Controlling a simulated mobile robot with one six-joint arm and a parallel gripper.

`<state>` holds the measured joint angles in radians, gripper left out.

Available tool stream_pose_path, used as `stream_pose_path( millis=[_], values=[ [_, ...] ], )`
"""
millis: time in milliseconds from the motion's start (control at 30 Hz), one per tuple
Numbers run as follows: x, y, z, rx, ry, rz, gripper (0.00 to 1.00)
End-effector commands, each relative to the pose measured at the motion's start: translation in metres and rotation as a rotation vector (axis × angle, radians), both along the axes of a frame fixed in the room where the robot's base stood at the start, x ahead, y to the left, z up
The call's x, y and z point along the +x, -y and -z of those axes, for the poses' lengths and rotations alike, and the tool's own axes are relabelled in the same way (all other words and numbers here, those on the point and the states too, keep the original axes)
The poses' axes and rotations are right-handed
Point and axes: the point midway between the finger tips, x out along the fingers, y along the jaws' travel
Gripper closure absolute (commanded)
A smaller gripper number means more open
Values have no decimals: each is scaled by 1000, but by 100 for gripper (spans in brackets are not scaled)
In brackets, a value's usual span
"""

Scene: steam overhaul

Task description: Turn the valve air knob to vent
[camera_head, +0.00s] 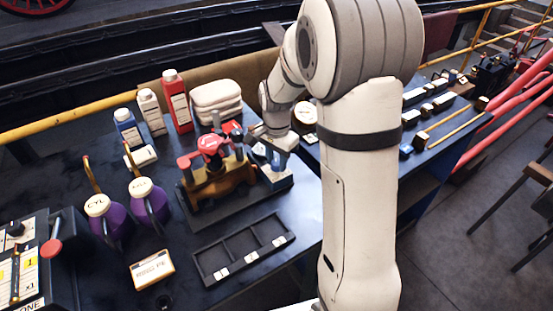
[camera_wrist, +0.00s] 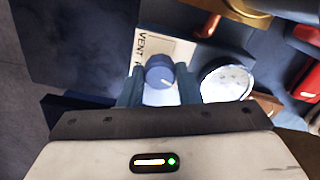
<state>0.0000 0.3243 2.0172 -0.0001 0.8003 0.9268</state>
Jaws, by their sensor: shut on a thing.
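The valve air knob (camera_wrist: 160,73) is a round blue knob with a pale pointer mark, beside a white label plate (camera_wrist: 178,44) that reads VENT. My gripper (camera_wrist: 160,92) is over the knob, with one finger on each side of it, and is shut on it. The pointer mark aims to the lower right in the wrist view. In the head view my gripper (camera_head: 268,150) is above a small blue box (camera_head: 277,180) with a white label, right of the brass and red valve (camera_head: 212,172). The knob is hard to make out there.
A round white gauge (camera_wrist: 227,82) is close to the right finger. A black compartment tray (camera_head: 242,250) lies in front of the valve. Purple oil cans (camera_head: 148,203) stand to the left, and bottles (camera_head: 177,100) and folded cloths (camera_head: 215,97) behind.

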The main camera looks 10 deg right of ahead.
Motion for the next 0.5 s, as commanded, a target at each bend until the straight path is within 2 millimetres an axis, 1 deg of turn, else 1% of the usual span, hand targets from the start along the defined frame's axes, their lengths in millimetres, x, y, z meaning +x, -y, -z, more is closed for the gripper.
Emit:
stream_pose_path(
  millis=[267,500],
  values=[
    [0,0,0,0,1,-47,92],
    [0,0,1,0,1,-199,92]
  ],
)
